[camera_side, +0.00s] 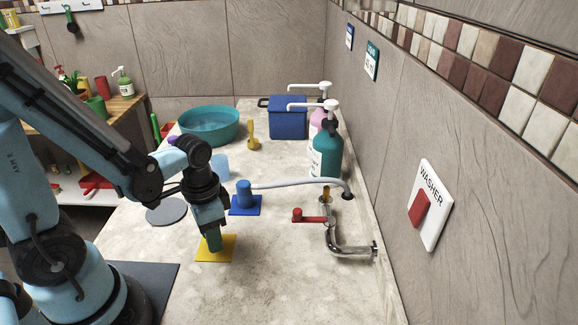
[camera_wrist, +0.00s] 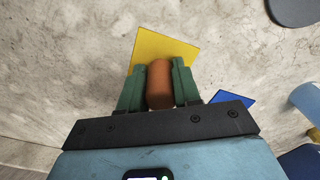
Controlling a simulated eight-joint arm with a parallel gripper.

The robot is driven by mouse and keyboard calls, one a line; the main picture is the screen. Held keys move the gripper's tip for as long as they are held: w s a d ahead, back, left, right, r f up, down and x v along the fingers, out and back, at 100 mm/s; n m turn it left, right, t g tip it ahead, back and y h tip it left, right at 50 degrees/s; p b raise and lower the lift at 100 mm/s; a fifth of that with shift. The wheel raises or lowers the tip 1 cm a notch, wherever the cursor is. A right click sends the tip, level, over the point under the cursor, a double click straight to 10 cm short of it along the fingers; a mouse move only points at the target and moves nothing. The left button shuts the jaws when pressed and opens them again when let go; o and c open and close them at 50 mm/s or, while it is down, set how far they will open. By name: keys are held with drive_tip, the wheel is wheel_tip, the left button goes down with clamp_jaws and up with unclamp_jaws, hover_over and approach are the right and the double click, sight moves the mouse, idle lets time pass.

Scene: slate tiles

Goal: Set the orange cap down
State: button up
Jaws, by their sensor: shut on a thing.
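The orange cap (camera_wrist: 160,85) is between the two green fingers of my gripper (camera_wrist: 159,72) in the wrist view, with a finger against each side. The yellow square also shows beyond the fingertips in the wrist view (camera_wrist: 165,42). I cannot tell whether the cap touches the square.
A red-handled valve (camera_side: 310,217) and metal pipe (camera_side: 340,247) lie to the right. A grey disc (camera_side: 167,212) and light blue cup (camera_side: 221,168) are behind left. The front counter is clear.

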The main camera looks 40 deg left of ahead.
drive_tip(key=shift+f, duration=0.3)
drive_tip(key=shift+f, duration=0.1)
drive_tip(key=o, duration=1)
drive_tip(key=shift+r, duration=6)
drive_tip(key=shift+w+d+t, duration=0.25)
drive_tip(key=shift+w+t, duration=0.15)
drive_tip(key=shift+t, duration=0.2)
drive_tip(key=w+n+t, duration=0.1)
drive_tip(key=t, duration=0.1)
drive_tip(key=w+d+r+n+t, duration=0.1)
drive_tip(key=w+t, duration=0.1)
drive_tip(key=w+n+t, duration=0.1)
drive_tip(key=t, duration=0.1)
drive_tip(key=shift+w+d+r, duration=0.3)
drive_tip(key=shift+d, duration=0.1)
